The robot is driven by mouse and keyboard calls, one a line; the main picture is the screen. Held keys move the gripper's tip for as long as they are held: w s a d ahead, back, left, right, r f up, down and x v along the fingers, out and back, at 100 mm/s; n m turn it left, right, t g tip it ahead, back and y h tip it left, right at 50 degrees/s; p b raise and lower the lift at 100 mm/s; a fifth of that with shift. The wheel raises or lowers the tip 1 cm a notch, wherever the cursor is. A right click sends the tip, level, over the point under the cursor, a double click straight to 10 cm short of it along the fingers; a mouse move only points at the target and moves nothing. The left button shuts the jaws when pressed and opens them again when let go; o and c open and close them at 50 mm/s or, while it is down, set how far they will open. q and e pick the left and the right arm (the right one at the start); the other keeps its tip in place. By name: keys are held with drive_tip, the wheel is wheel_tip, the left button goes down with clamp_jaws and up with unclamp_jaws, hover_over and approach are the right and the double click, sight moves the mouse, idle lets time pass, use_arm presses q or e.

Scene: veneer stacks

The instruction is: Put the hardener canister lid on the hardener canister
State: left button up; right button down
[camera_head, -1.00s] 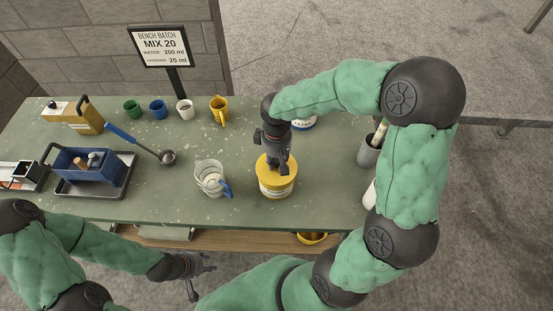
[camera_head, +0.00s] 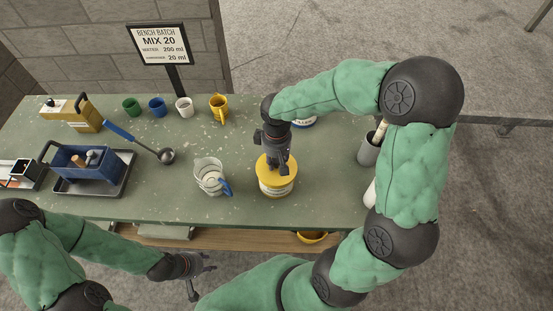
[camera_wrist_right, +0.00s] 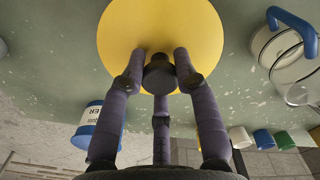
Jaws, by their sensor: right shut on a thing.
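The yellow hardener canister lid (camera_head: 264,172), a flat disc, is at the right front of the bench; in the wrist view its yellow face (camera_wrist_right: 190,22) surrounds a dark knob (camera_wrist_right: 159,74). My right gripper (camera_head: 277,164) points down from above and its fingers are shut on that knob. The pale hardener canister (camera_head: 277,191) with a yellow band stands upright directly under the lid. I cannot tell whether the lid rests fully on its rim. My left gripper (camera_head: 203,279) is open and empty, in front of the bench's front edge.
A clear jug (camera_head: 209,174) with a blue handle stands just left of the canister. A ladle (camera_head: 166,156), several cups and a blue caddy (camera_head: 70,165) are further left. A grey holder (camera_head: 370,150) is at the right edge. A blue-and-white tub (camera_wrist_right: 88,124) stands behind.

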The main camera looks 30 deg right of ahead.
drive_tip(key=c, duration=0.9)
unclamp_jaws()
drive_tip(key=shift+o, duration=0.2)
drive_tip(key=shift+r, duration=0.1)
wheel_tip(320, 180, up, 12)
